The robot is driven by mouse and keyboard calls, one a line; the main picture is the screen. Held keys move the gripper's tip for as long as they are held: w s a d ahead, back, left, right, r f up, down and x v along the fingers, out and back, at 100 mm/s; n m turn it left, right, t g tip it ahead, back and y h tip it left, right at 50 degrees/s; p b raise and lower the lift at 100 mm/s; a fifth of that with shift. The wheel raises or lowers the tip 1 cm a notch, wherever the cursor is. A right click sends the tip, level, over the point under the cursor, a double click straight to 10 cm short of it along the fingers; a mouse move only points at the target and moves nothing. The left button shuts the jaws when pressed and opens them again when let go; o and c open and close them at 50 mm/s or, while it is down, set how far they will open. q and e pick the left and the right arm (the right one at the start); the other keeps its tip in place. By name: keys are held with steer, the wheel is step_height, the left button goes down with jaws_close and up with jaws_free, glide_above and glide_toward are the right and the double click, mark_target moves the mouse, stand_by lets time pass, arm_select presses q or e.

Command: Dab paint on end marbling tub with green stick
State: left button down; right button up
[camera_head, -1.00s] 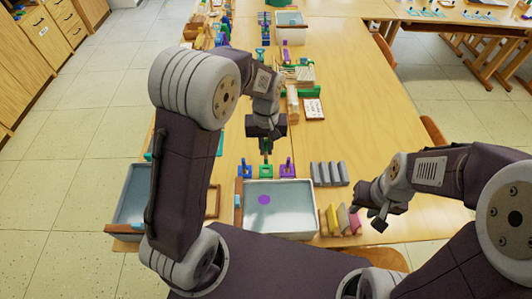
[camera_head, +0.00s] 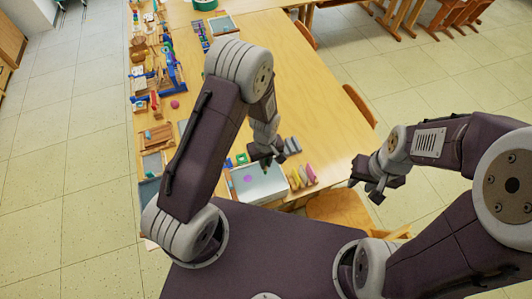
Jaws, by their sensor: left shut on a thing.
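A marbling tub (camera_head: 270,191) with pale liquid and a purple dab on its surface stands at the near end of the table. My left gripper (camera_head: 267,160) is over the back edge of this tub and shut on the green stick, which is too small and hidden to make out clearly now. A green holder (camera_head: 240,158) stands behind the tub, left of the gripper. My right gripper (camera_head: 367,190) is open and empty, to the right of the table over the floor.
Grey blocks (camera_head: 291,146) and coloured blocks (camera_head: 302,177) stand right of the tub. Another tub (camera_head: 149,192) is partly hidden behind my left arm. Wooden chairs (camera_head: 335,207) stand along the table's right side. The table's middle right is clear.

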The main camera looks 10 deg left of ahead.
mark_target(266, 173)
arm_select(q)
steer(key=shift+s, duration=0.1)
steer(key=shift+w+f+b, duration=0.3)
steer(key=shift+f+b, duration=0.2)
steer(key=shift+f, duration=0.1)
step_height(266, 173, down, 10)
steer(key=b, duration=0.8)
steer(key=shift+f+b, duration=0.2)
steer(key=shift+b, duration=0.1)
steer(key=shift+s+r, duration=0.1)
steer(key=shift+r, duration=0.05)
step_height(266, 173, up, 10)
steer(key=p, duration=0.8)
steer(key=shift+p, duration=0.35)
